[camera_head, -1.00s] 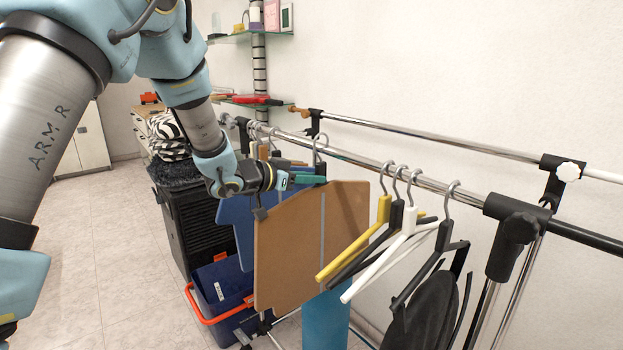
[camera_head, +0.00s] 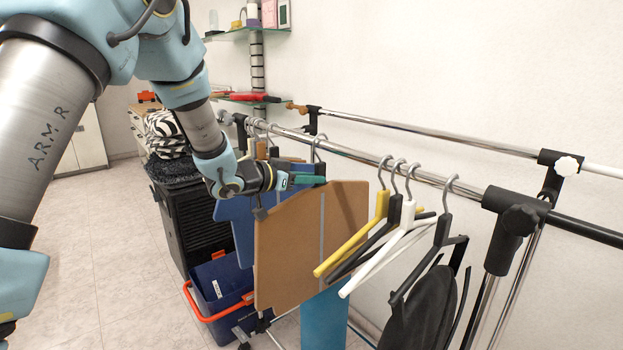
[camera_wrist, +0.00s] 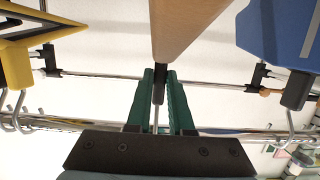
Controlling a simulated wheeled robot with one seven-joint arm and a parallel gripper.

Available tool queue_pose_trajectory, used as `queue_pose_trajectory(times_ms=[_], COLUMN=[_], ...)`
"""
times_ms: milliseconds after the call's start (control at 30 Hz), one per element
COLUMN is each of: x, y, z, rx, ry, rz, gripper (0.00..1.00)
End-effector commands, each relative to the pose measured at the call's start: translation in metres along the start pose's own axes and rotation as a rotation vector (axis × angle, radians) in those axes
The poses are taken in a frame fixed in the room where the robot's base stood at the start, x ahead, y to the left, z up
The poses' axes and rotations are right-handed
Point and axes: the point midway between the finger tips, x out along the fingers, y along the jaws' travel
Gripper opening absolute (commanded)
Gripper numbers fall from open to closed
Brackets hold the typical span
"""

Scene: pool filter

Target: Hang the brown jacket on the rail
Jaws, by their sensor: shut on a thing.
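The brown jacket (camera_head: 290,245) is a flat, stiff-looking garment on a hanger, hanging upright below the front rail (camera_head: 350,159). My gripper (camera_head: 316,179) is shut on the dark neck of its hanger, just under the hook (camera_head: 318,146). The hook reaches up to the rail's height; whether it bears on the rail I cannot tell. In the wrist view the green fingers (camera_wrist: 160,103) close around the dark hanger neck (camera_wrist: 158,84), with the jacket (camera_wrist: 180,25) beyond it and the rail (camera_wrist: 225,130) running across behind the fingers.
Yellow (camera_head: 382,204), black and white (camera_head: 407,215) empty hangers and a dark garment (camera_head: 420,312) hang to the right. A blue garment (camera_head: 235,218) hangs to the left. A second rail (camera_head: 430,135) runs behind. A blue bin (camera_head: 222,283) with an orange handle stands below.

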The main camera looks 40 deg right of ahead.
Motion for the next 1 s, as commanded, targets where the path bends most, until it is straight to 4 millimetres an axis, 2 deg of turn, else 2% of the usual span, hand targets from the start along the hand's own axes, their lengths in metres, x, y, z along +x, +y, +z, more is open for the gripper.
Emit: queue_pose_trajectory(times_ms=[467, 500, 700, 800, 1000], x=[-0.001, -0.001, -0.001, -0.001, -0.0012], y=[-0.0003, -0.0003, -0.0002, -0.0002, -0.0001], z=[0.0042, 0.0042, 0.0048, 0.0051, 0.0066], rx=[0.0, 0.0, 0.0, 0.0, -0.001], ry=[0.002, 0.002, 0.001, 0.001, -0.002], rz=[0.0, 0.0, 0.0, 0.0, 0.0], gripper=[0.0, 0.24, 0.47, 0.55, 0.55])
